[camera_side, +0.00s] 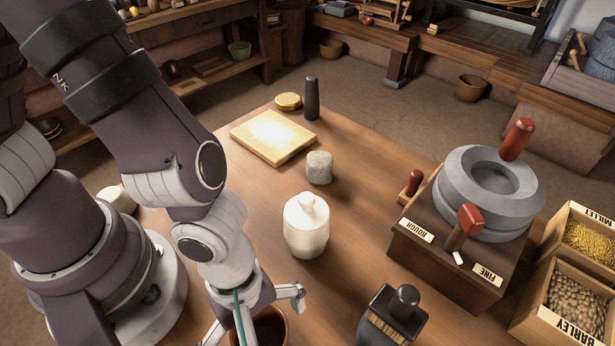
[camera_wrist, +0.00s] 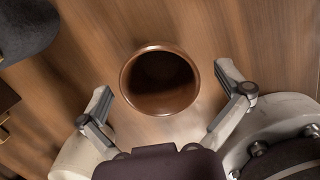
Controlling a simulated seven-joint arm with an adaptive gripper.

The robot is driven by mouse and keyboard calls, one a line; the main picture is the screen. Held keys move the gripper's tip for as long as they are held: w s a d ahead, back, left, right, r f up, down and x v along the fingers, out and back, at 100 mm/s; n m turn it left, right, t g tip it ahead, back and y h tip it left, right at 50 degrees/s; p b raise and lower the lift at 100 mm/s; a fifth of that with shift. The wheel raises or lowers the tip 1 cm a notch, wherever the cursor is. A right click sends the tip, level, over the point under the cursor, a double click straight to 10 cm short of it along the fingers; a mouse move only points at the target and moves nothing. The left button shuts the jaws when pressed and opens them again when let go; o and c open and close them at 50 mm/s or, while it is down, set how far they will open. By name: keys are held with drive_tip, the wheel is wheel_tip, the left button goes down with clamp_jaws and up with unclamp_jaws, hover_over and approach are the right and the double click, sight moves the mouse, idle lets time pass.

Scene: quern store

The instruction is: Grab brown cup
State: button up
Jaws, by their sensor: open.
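The brown cup (camera_wrist: 160,80) stands upright on the wooden table in the wrist view, its round mouth facing the camera and its inside dark. My gripper (camera_wrist: 166,102) is open, with one finger to the left of the cup and one to the right, both apart from it. In the side view, part of the cup (camera_side: 271,327) shows at the bottom edge under my gripper (camera_side: 252,318). How far the fingertips are above the table is hard to tell.
A white lidded jar (camera_side: 306,226) stands just behind the cup. A dark-handled brush (camera_side: 394,314) lies to its right. The stone quern (camera_side: 489,192) and grain boxes (camera_side: 572,305) are farther right. A grey stone (camera_side: 319,167), board (camera_side: 273,138) and dark pestle (camera_side: 311,98) are farther back.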

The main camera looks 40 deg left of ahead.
drive_tip(key=c, duration=1.3)
drive_tip(key=shift+o, duration=0.2)
